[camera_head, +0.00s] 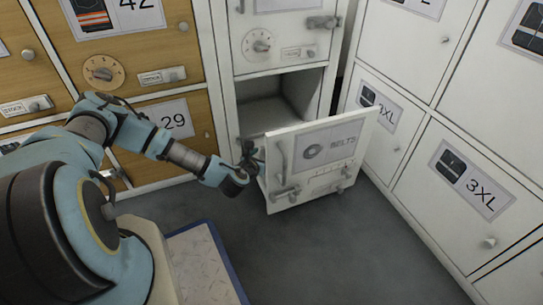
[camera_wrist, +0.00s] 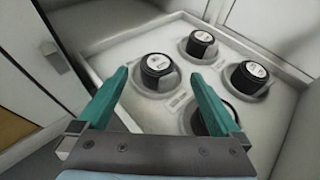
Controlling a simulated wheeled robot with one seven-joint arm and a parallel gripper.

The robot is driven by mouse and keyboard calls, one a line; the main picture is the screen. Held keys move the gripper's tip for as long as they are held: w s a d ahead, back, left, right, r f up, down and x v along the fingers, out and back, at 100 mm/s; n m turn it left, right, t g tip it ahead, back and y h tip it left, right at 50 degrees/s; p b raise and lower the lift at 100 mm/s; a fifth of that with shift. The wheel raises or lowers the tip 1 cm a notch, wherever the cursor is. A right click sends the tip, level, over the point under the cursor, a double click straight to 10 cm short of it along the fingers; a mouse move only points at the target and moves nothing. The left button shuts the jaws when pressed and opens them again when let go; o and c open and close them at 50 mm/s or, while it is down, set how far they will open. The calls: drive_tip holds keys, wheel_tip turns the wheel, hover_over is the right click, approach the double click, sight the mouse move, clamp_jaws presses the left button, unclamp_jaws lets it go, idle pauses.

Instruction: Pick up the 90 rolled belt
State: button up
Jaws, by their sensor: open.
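Several dark rolled belts with pale top labels sit apart in round recesses of a white drawer (camera_wrist: 111,80) in the wrist view. One belt (camera_wrist: 157,66) is between and beyond my fingertips, one (camera_wrist: 201,43) is at the back, one (camera_wrist: 249,77) at the right. A nearer belt (camera_wrist: 205,118) is partly hidden by my right finger. The labels are too small to read, so I cannot tell which is 90. My gripper (camera_wrist: 158,74) is open and empty above the drawer. In the head view, my gripper (camera_head: 248,158) is beside the left edge of the BELTS front (camera_head: 322,158).
The BELTS drawer stands out from a white locker column (camera_head: 222,60), with a dark opening (camera_head: 275,103) behind it. Wooden lockers (camera_head: 165,125) stand left and white 3XL lockers (camera_head: 440,165) right. Grey floor (camera_head: 330,245) in front is clear.

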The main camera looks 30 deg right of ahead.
drive_tip(key=b+x, duration=0.3)
drive_tip(key=x, duration=0.1)
drive_tip(key=shift+w+f, duration=0.15)
drive_tip(key=shift+f, duration=0.15)
drive_tip(key=shift+w+d, duration=0.3)
drive_tip(key=shift+d, duration=0.05)
drive_tip(key=c, duration=1.3)
